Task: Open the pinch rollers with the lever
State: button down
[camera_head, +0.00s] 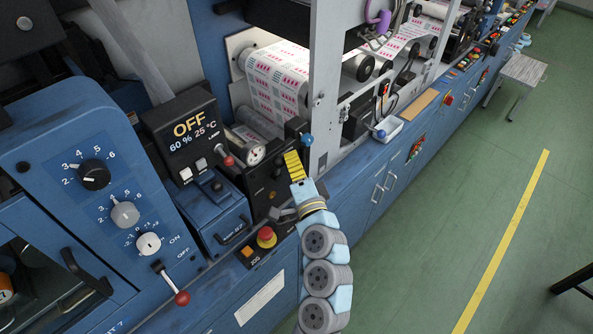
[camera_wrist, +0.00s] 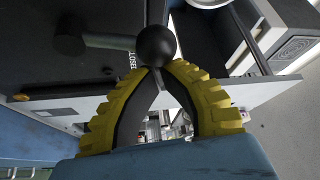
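In the wrist view a lever shows a black ball knob (camera_wrist: 155,45) on a grey-green rod (camera_wrist: 108,41), which runs left to a dark round hub (camera_wrist: 69,35). A partly hidden label, "CLOSED" (camera_wrist: 133,59), is beside it. My gripper (camera_wrist: 161,68) has its yellow ribbed fingers bowed together, with the tips meeting at the knob's lower edge. I see no clear grip on the knob. In the head view my gripper (camera_head: 291,156) is in front of the black control panel (camera_head: 262,194), just left of a blue ball knob (camera_head: 307,140). I cannot tell whether both knobs are one.
A red-knobbed lever (camera_head: 228,160) and a gauge (camera_head: 254,154) are left of my gripper. A red emergency button (camera_head: 266,237) is below. A grey upright frame post (camera_head: 325,90) stands close on the right. The green floor (camera_head: 470,180) is open beyond the cabinets.

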jog(key=shift+s+a+f+n+t+y+b, duration=0.15)
jog(key=shift+s+a+n+y+b, duration=0.5)
jog(key=shift+b, duration=1.25)
jog(key=shift+s+n+t+y+b, duration=0.1)
jog(key=shift+n+t+y+b, duration=0.1)
jog(key=shift+n+b, duration=1.25)
jog(key=shift+s+a+f+n+t+y+b, duration=0.15)
jog(key=shift+s+a+n+y+b, duration=0.2)
jog(key=shift+b, duration=1.95)
jog(key=shift+s+a+r+n+b, duration=0.2)
jog(key=shift+n+b, duration=0.25)
jog(key=shift+b, duration=0.3)
jog(key=shift+r, duration=0.15)
jog(key=shift+r, duration=0.15)
jog(key=p, duration=0.1)
send_near(281, 163)
jog(key=shift+w+d+r, duration=0.25)
jog(key=shift+d+r, duration=0.25)
jog(key=shift+d, duration=0.2)
jog(key=shift+w+d+r, duration=0.25)
jog(key=shift+d+r, duration=0.2)
jog(key=shift+d, duration=0.3)
jog(key=shift+w, duration=0.1)
